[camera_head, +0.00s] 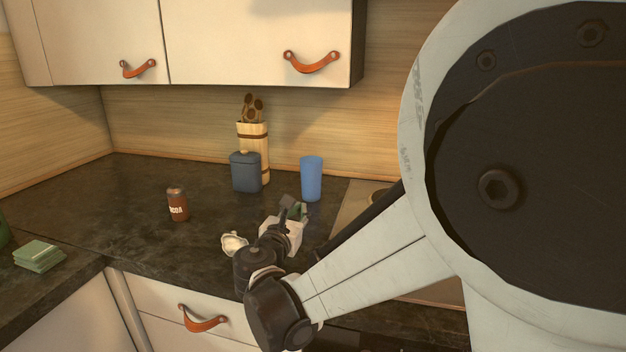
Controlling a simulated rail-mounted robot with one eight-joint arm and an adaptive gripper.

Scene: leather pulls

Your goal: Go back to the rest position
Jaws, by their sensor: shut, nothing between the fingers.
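My gripper (290,208) is at the end of my arm, low over the dark counter (135,205) near its front edge. It is small and partly hidden by my wrist, and I see nothing held in its fingers. My arm runs from the right side of the picture down to the counter and hides much of the right.
Green cloths (38,256) lie left. Wall cupboards (255,42) hang above. A drawer (190,318) is below.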

